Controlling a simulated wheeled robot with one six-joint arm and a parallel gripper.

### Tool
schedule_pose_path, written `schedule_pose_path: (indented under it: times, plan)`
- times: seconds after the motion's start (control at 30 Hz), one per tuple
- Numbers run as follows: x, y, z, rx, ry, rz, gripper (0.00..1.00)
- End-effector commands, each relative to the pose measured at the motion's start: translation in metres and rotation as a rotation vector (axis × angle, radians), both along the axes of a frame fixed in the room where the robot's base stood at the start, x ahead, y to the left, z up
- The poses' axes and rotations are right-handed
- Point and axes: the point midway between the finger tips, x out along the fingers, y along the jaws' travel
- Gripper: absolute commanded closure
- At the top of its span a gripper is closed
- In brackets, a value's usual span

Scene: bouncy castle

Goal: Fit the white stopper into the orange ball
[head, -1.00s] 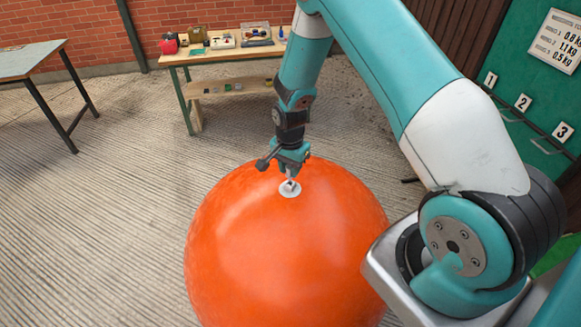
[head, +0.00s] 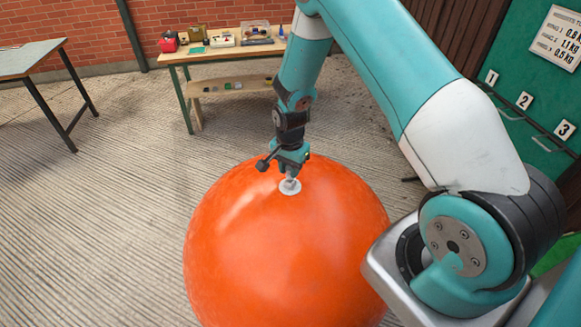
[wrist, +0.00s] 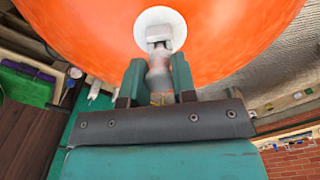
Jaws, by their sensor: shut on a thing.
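The large orange ball (head: 285,255) sits on the floor in front of me. The white stopper (head: 290,187) is at the top of the ball, and a pale round disc shows around it there. In the wrist view the stopper (wrist: 158,35) lies against the orange ball (wrist: 235,30), with its white tab toward my fingers. My gripper (head: 290,172) is directly above this spot. In the wrist view my gripper (wrist: 157,75) is shut on the stopper's tab. How deep the stopper sits in the ball is hidden.
A wooden workbench (head: 225,55) with several small items stands at the back. A grey table (head: 30,60) is at the left. A green board (head: 545,100) with numbered hooks is at the right. The ribbed floor left of the ball is clear.

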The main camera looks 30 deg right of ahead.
Motion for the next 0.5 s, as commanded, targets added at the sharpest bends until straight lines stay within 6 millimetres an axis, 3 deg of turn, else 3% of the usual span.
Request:
schedule_pose_path:
  times: [0.5]
  plan:
    - [0.000, 0.000, -0.017, 0.000, -0.001, 0.000, 0.96]
